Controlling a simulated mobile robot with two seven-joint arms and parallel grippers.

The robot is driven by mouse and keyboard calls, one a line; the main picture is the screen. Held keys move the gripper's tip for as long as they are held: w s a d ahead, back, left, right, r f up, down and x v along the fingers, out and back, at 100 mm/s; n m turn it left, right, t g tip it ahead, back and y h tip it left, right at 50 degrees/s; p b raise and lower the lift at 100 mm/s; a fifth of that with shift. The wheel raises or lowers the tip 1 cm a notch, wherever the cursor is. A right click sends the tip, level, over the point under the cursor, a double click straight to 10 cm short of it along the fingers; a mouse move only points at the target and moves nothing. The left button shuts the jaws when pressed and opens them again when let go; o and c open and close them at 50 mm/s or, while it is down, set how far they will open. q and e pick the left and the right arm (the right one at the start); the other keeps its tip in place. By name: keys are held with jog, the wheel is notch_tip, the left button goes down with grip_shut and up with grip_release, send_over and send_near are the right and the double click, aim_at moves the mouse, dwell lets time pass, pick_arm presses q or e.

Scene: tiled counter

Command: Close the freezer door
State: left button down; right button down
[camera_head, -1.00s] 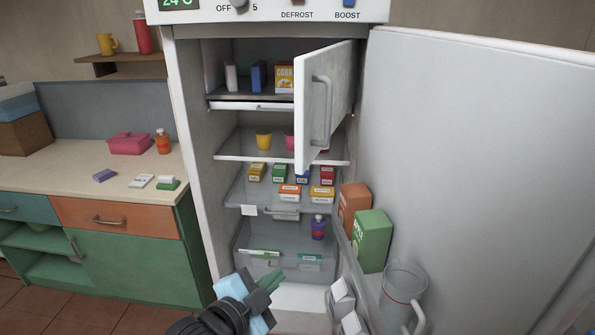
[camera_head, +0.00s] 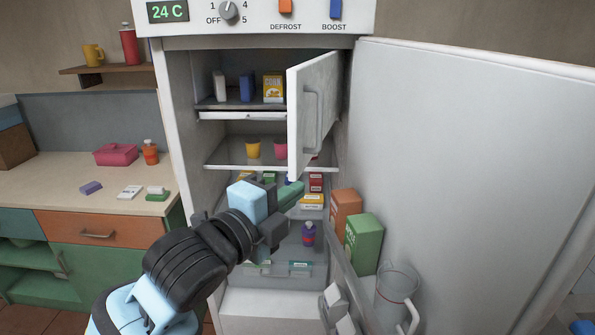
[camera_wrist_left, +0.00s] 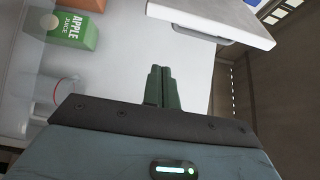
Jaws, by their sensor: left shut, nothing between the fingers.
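The small freezer door (camera_head: 315,112) stands ajar at the top of the fridge, hinged on its right, with a vertical grey handle on its outer face. It also shows at the top of the left wrist view (camera_wrist_left: 225,18). The freezer compartment (camera_head: 208,75) behind it holds a white bottle, a blue box and a corn box. My left gripper (camera_head: 292,192) is shut and empty in front of the fridge shelves, below the freezer door and apart from it. Its green fingers are together in the left wrist view (camera_wrist_left: 163,88). My right gripper is not in view.
The large fridge door (camera_head: 460,180) stands wide open at the right. Its shelf holds an orange box (camera_head: 345,208), a green juice carton (camera_head: 364,240) and a clear jug (camera_head: 397,290). A counter (camera_head: 70,185) with small items lies left of the fridge.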

aim_at(296, 171)
pick_arm(q)
jog(key=w, duration=0.2)
jog(key=w+d, duration=0.1)
jog(key=w, duration=0.4)
jog(key=shift+w+d, duration=0.25)
jog(key=shift+w, duration=0.1)
jog(key=shift+w+a, duration=0.1)
jog(key=shift+a, duration=0.25)
jog(key=shift+a, duration=0.2)
